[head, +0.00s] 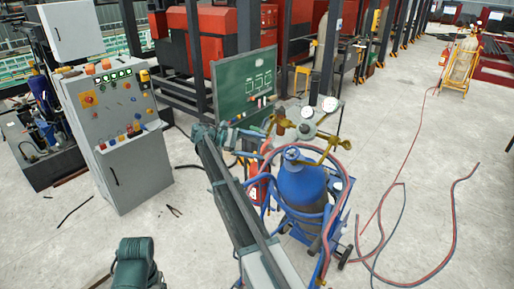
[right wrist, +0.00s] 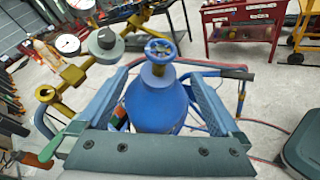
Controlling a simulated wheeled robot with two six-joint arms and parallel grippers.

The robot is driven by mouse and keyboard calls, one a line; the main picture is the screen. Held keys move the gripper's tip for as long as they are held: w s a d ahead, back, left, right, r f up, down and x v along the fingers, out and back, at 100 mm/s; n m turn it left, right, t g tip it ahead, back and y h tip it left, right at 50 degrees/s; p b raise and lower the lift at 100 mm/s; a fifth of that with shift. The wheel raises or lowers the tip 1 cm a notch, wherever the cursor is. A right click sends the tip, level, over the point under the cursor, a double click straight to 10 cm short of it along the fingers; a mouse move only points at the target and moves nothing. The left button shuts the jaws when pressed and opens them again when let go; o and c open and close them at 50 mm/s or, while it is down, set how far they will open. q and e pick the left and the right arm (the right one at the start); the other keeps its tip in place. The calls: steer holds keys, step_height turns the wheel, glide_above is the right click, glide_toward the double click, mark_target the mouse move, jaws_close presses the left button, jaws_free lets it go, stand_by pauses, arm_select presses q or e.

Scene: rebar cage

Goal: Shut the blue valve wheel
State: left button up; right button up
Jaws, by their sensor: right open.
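The blue valve wheel (head: 291,153) sits on top of a blue gas cylinder (head: 303,184) that stands in a blue cart. In the right wrist view the wheel (right wrist: 160,50) is on the cylinder's neck, ahead of and between the finger lines. My right gripper (head: 252,138) is open and empty, to the left of the wheel in the head view and apart from it. Its two fingers (right wrist: 158,88) show spread in the right wrist view, with the cylinder's blue shoulder (right wrist: 158,105) beyond them. My left gripper is not in view.
A brass manifold with gauges (head: 310,128) stands close behind the wheel. Red and blue hoses (head: 342,215) run around the cart and over the floor. A grey control cabinet (head: 118,140) is at the left, and a green board (head: 245,85) stands behind. The floor at the right is mostly clear.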

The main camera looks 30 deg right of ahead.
steer(key=n+t+h+b, duration=0.3)
steer(key=n+t+b, duration=0.5)
steer(key=n+t, duration=0.85)
glide_toward(290, 155)
steer(key=shift+n, duration=0.35)
steer(key=x, duration=1.1)
steer(key=shift+d, duration=0.15)
steer(key=shift+w+g, duration=0.1)
steer(key=shift+g, duration=0.25)
steer(key=c, duration=1.2)
